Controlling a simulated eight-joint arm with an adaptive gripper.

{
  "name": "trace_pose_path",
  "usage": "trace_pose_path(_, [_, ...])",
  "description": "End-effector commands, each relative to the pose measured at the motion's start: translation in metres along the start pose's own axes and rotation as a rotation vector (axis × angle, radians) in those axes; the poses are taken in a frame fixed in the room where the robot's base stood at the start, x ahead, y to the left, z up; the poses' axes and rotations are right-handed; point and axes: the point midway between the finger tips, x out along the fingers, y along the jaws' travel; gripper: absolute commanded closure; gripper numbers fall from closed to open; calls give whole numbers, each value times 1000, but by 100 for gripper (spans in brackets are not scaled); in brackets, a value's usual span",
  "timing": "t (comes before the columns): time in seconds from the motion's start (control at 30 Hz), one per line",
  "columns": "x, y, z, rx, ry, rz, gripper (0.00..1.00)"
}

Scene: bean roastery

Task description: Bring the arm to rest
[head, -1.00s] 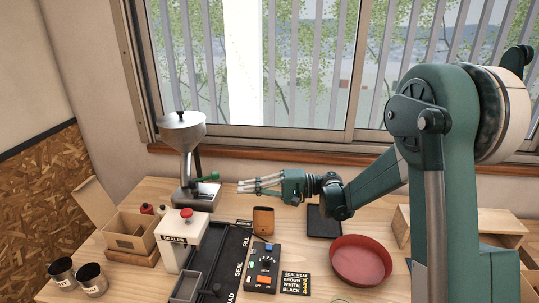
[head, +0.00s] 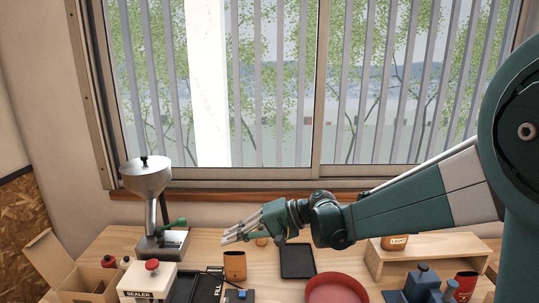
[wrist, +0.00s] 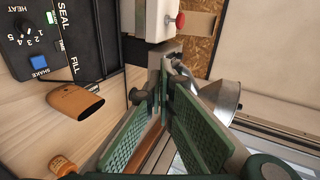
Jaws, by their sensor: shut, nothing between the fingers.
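My gripper (head: 228,237) is shut and empty. In the head view it hangs above the back of the table, pointing left toward the steel hopper (head: 146,178). My green arm reaches in from the right, slanting down to the gripper. In the wrist view the green gripper fingers (wrist: 163,92) run up from the bottom and meet at their tips. The hopper also shows in the wrist view (wrist: 220,98), just right of the fingertips. Nothing is held.
A brown cup (head: 235,266) stands below the gripper. A black tray (head: 297,261), a red bowl (head: 336,290) and a wooden shelf (head: 426,256) lie to the right. The sealer (head: 147,281) and an open box (head: 92,283) are at left. The window (head: 300,90) is behind.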

Motion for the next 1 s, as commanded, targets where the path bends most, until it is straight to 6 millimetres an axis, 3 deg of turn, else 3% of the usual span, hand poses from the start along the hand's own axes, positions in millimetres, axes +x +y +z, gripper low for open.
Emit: trace_pose_path(1.0, [-127,53,101,-91,227,464,100])
